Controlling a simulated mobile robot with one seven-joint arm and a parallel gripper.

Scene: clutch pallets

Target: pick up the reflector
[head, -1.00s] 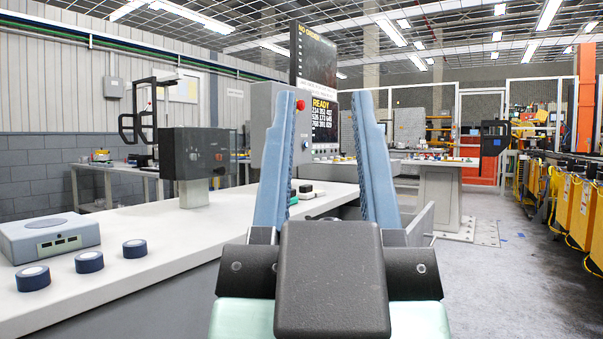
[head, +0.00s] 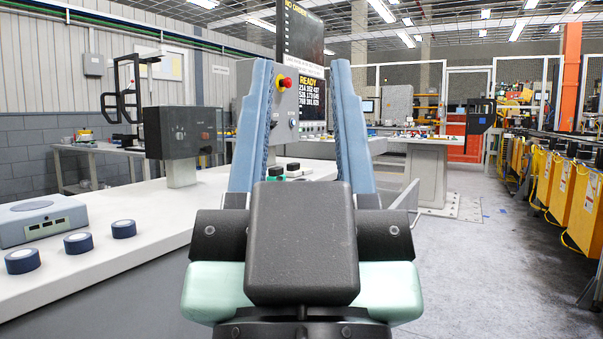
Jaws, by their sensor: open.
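My gripper (head: 301,66) points away from me in the middle of the head view. Its two blue-grey fingers are spread wide apart, with nothing between them. I cannot make out a reflector with certainty in this view.
The white bench (head: 130,235) runs along the left. It carries several blue-rimmed discs (head: 78,243), a grey box (head: 38,222) and a dark box on a post (head: 180,132). A display (head: 311,97) stands behind my fingers. Yellow units (head: 545,185) line the right; grey floor (head: 480,265) between is clear.

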